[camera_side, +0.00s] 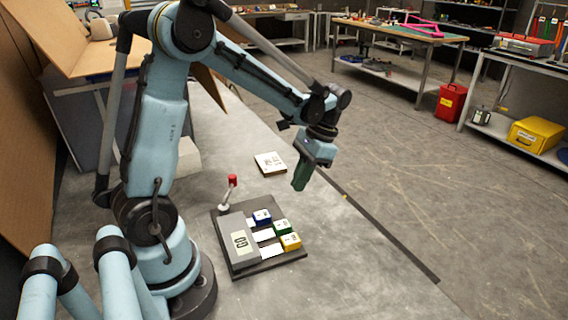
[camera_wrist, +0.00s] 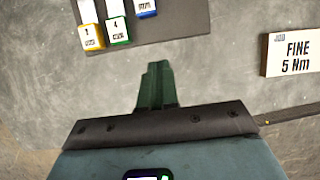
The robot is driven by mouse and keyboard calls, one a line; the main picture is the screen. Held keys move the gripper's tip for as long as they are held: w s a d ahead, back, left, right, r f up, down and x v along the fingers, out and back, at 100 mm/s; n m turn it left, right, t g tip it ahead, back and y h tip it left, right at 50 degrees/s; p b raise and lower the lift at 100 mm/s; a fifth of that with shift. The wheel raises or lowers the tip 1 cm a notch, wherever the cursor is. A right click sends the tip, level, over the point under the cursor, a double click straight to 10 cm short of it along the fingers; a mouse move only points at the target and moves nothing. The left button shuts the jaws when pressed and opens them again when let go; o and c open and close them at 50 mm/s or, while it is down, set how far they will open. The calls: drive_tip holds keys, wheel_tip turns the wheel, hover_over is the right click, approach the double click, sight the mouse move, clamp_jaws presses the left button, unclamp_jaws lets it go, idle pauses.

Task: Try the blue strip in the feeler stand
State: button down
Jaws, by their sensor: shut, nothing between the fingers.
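A blue-sided block (camera_side: 262,217) with a white marked top sits on a dark board (camera_side: 291,262). It also shows at the top edge of the wrist view (camera_wrist: 146,9), partly cut off. A green block (camera_side: 281,229) and a yellow block (camera_side: 290,242) sit in a row with the blue one. My gripper (camera_side: 299,188) has green fingers and is shut and empty. It hangs above the bench, beyond the board and apart from the blocks. Its fingers show in the wrist view (camera_wrist: 157,72).
The board bears a grey panel (camera_side: 240,243) with a small display, plus white patches beside the blocks. A red-knobbed lever (camera_side: 232,181) rises at its far left corner. The bench near the board's right is clear.

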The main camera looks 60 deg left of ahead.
sight(273, 216)
drive_tip(key=x, duration=0.4)
drive_tip(key=shift+f, duration=0.1)
drive_tip(key=s, duration=0.3)
drive_tip(key=shift+a, duration=0.15)
drive_tip(key=shift+s, duration=0.55)
drive_tip(key=shift+s, duration=0.65)
